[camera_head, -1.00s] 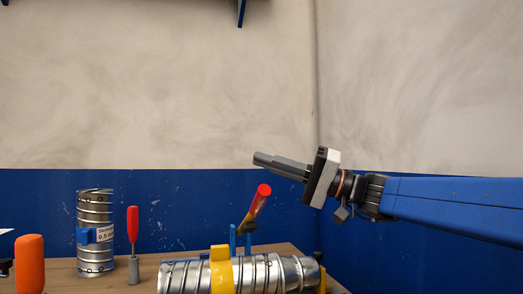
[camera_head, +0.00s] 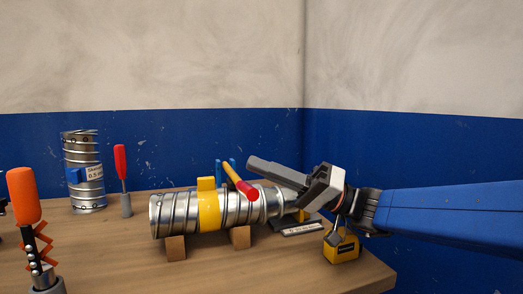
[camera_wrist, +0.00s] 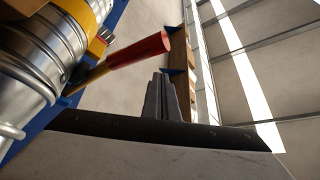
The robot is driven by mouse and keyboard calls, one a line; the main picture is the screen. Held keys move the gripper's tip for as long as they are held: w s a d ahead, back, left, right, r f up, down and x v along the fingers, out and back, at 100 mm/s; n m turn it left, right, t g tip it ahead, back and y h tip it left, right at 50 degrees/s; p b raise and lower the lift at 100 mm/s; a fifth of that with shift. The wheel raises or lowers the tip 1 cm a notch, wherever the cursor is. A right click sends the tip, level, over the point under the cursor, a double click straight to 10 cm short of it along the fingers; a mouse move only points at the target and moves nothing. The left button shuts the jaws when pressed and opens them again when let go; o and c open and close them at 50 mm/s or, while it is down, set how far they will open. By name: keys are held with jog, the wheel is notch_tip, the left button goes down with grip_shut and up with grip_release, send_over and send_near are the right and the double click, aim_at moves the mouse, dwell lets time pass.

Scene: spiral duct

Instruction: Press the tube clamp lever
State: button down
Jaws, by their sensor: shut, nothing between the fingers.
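The tube clamp lever has a red grip (camera_head: 246,188) on a yellow shaft and sticks out from a blue clamp (camera_head: 228,166) behind the silver spiral duct (camera_head: 181,214). My gripper (camera_head: 252,164) is shut and empty, with its fingertips just right of and above the lever in the head view. In the wrist view the red grip (camera_wrist: 140,48) slants up to the right, just above the closed fingertips (camera_wrist: 159,78). A gap shows between them there, and I see no clear contact. Part of the duct is hidden behind my gripper.
The duct has a yellow band (camera_head: 208,207) and rests on wooden blocks (camera_head: 176,247) on the table (camera_head: 110,262). An upright duct piece (camera_head: 84,170), a red-handled tool (camera_head: 121,165) and an orange-handled tool (camera_head: 24,197) stand left. A yellow item (camera_head: 342,249) sits below my wrist.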

jog(key=shift+s+f, duration=0.1)
jog(key=shift+f, duration=0.5)
jog(key=shift+r, duration=0.1)
jog(key=w+d+f, duration=0.1)
jog(key=w+d, duration=0.1)
jog(key=d, duration=0.7)
jog(key=shift+w+f, duration=0.2)
dwell(0.4)
jog(key=shift+d, duration=0.1)
